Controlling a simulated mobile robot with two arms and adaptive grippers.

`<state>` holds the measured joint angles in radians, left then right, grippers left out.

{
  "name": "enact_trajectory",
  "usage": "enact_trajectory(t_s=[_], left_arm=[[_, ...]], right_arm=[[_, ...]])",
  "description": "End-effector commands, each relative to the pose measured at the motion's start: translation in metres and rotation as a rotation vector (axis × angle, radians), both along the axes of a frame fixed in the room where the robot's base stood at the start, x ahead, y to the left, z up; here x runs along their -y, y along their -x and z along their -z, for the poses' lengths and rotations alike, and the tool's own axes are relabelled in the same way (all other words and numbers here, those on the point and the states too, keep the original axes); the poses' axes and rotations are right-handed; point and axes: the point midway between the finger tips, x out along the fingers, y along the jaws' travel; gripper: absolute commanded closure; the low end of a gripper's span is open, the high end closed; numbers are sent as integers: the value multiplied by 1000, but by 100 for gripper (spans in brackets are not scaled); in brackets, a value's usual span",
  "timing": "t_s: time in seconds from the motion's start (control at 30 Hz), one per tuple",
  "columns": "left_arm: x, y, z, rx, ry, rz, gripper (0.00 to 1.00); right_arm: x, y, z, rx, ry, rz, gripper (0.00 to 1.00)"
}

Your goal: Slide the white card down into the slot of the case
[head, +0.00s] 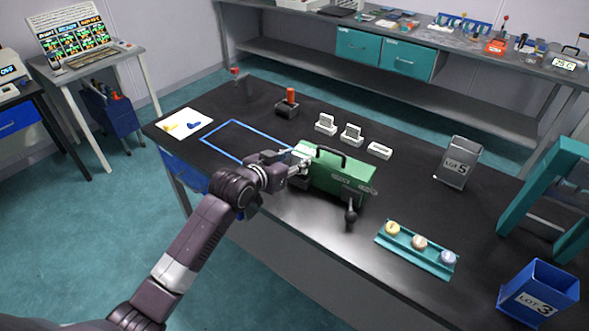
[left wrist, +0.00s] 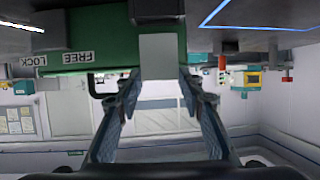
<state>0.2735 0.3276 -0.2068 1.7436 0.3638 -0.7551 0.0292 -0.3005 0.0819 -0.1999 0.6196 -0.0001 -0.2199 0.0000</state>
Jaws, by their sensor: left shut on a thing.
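The green case (head: 338,182) stands on the dark bench, with a black handle on top and a black lever at its front. My left gripper (head: 299,168) is at the case's left end, shut on the white card. The card shows in the left wrist view (left wrist: 163,62) as a pale flat piece between the fingertips (left wrist: 160,80), in front of the green case (left wrist: 100,35). That view is upside down, with FREE and LOCK labels on the case. The slot is hidden, and I cannot tell whether the card is in it. My right gripper is not in view.
Several white holders (head: 351,136) stand behind the case. A teal tray (head: 408,249) with three round samples lies at front right. Blue tape (head: 232,121) outlines clear bench at left.

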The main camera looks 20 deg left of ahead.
Motion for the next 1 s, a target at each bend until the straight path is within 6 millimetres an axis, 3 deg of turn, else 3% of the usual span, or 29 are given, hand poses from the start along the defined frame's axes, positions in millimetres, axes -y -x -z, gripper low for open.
enact_trajectory(t_s=[0.3, 0.67, 0.7, 0.8, 1.0], left_arm=[[0, 0, 41, -2, 0, -1, 81], [0, 0, 45, 0, 0, 0, 81], [0, 0, 45, 0, 0, 0, 62], [0, 0, 45, 0, 0, 0, 51], [0, 0, 45, -1, -1, -1, 47]], right_arm=[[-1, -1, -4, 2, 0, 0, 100], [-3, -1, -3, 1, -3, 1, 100], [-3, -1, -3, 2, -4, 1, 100], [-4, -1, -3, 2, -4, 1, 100], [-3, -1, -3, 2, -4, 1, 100]])
